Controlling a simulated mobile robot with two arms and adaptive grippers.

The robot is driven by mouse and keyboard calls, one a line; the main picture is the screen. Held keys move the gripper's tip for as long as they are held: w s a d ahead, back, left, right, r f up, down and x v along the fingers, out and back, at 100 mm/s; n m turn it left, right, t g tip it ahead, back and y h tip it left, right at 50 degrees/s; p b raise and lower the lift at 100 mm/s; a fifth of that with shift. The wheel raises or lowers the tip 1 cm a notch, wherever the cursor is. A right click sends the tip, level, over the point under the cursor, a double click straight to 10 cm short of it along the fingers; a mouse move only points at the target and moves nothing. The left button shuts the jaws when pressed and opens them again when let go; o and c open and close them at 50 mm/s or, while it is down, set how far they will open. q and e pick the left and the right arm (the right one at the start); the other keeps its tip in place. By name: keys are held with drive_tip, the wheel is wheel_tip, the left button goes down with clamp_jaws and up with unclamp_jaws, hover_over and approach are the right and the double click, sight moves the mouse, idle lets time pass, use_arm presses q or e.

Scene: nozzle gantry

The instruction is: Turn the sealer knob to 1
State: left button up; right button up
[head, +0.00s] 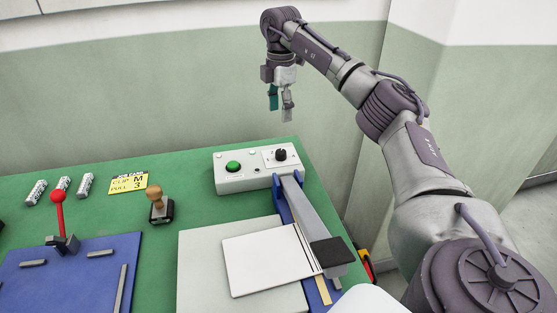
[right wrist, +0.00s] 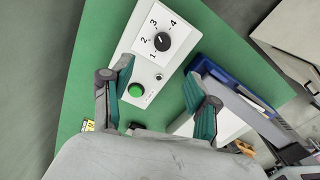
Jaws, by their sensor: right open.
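The sealer knob (head: 281,154) is a round black dial on a white plate at the right end of the light grey control box (head: 240,182). In the right wrist view, the knob (right wrist: 162,41) has the numbers 1 to 4 printed around it; its pointer is too small to read surely. My right gripper (head: 281,104) is open and empty, pointing down, high above the box and apart from it. In the right wrist view, its teal-padded fingers stand wide apart, with the knob beyond them near the top. My left gripper is out of view.
A green button (head: 233,166) sits on the box left of the knob. The sealer's grey arm (head: 315,220) slopes down toward the front right. A wooden-handled stamp (head: 157,205), yellow card (head: 128,183) and red lever (head: 57,210) stand left. The wall is close behind.

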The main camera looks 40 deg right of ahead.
sight(281, 151)
drive_tip(key=f, duration=0.9)
drive_tip(key=f+p, duration=0.1)
drive_tip(key=f, duration=0.3)
drive_tip(key=shift+s+f, duration=0.25)
drive_tip(key=shift+f, duration=0.05)
drive_tip(key=shift+c, duration=0.4)
clamp_jaws()
